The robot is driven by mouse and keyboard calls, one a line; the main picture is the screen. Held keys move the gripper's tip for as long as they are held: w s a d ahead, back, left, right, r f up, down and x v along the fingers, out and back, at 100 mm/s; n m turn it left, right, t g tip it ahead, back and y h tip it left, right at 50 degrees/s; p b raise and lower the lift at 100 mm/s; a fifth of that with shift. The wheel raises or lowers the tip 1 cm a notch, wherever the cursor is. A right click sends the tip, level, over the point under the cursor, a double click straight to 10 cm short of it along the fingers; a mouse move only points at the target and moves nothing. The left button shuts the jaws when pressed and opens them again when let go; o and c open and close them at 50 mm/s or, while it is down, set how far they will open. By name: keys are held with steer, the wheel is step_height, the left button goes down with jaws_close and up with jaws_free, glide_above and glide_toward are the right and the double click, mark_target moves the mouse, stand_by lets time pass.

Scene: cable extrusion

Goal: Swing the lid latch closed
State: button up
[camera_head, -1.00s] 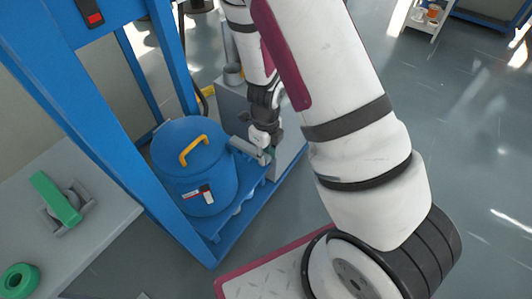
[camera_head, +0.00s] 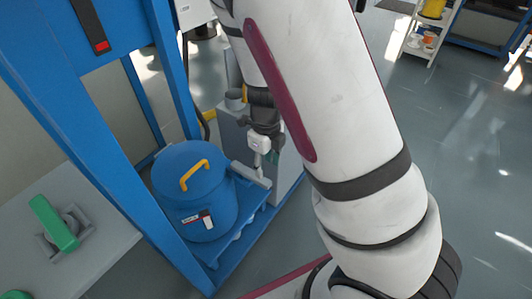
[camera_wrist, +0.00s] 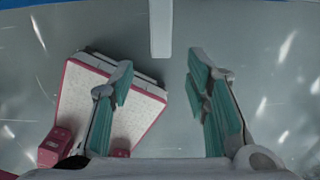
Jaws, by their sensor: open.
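The blue drum (camera_head: 190,200) stands on the blue frame's shelf, with a lid (camera_head: 180,160) carrying a yellow handle (camera_head: 194,174). A grey bar, apparently the lid latch (camera_head: 252,176), sticks out from the lid's right side. My gripper (camera_head: 268,161) is just above and behind the bar's outer end; contact cannot be told there. In the wrist view my gripper (camera_wrist: 161,88) is open, its teal-padded fingers wide apart with nothing between them. A pale grey bar, likely the latch (camera_wrist: 161,30), reaches down from the top edge, centred ahead of the fingertips.
Blue frame posts (camera_head: 85,135) rise left of the drum. A grey table (camera_head: 100,215) with a green-handled part (camera_head: 54,224) is at the left. A grey cabinet (camera_head: 230,135) stands behind the drum. My pink-edged base shows below my gripper in the wrist view.

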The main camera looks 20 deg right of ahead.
steer(key=shift+r, duration=2.25)
steer(key=s+a+r+n+y, duration=0.25)
steer(key=s+r+n, duration=0.25)
steer(key=r+n, duration=0.3)
steer(key=s+a+r+n+y, duration=0.1)
steer(key=s+a+r+n, duration=0.2)
steer(key=s+r+n, duration=0.35)
steer(key=s+d+r+n+t+h, duration=0.1)
steer(key=s+d+r+n+h, duration=0.1)
steer(key=s+r+n, duration=0.4)
steer(key=s+d+r+n+h, duration=0.1)
steer(key=s+d+n+h, duration=0.1)
steer(key=s+n, duration=0.7)
step_height(320, 180, up, 18)
steer(key=t+p, duration=0.3)
steer(key=p, duration=1.2)
steer(key=shift+w+f+n+p, duration=0.25)
steer(key=shift+w+n+p, duration=0.05)
steer(key=shift+w+n, duration=0.1)
steer(key=shift+y, duration=0.25)
